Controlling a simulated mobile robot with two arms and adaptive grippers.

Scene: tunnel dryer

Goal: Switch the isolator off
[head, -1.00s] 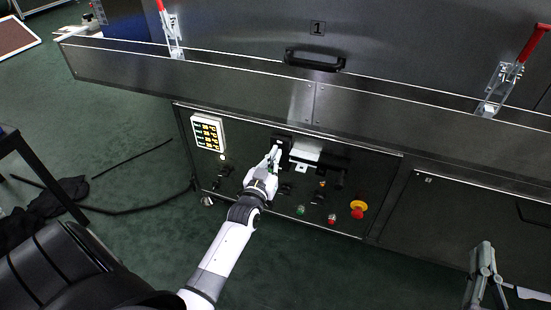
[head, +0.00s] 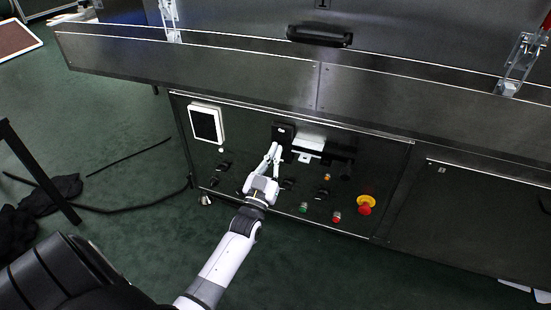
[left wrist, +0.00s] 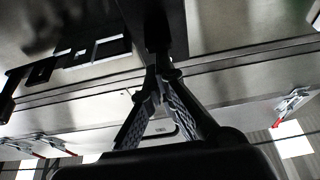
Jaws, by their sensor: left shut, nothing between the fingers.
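The isolator appears to be the black square unit (head: 284,132) with a small pale mark, high on the dark control panel (head: 240,185). Its handle position is too small to tell. My left gripper (head: 274,149) is shut and empty, its fingertips just below and left of this unit. I cannot tell whether they touch it. In the left wrist view the fingers of my left gripper (left wrist: 154,72) converge beside a dark block (left wrist: 156,25), likely the isolator. The display (head: 206,123) at the panel's upper left is dark. My right gripper is out of view.
A yellow and red emergency stop (head: 366,204), a green button (head: 304,207) and a red button (head: 337,216) sit low on the panel. A steel ledge (head: 200,70) with a black handle (head: 319,36) above it overhangs the panel. Green floor lies in front.

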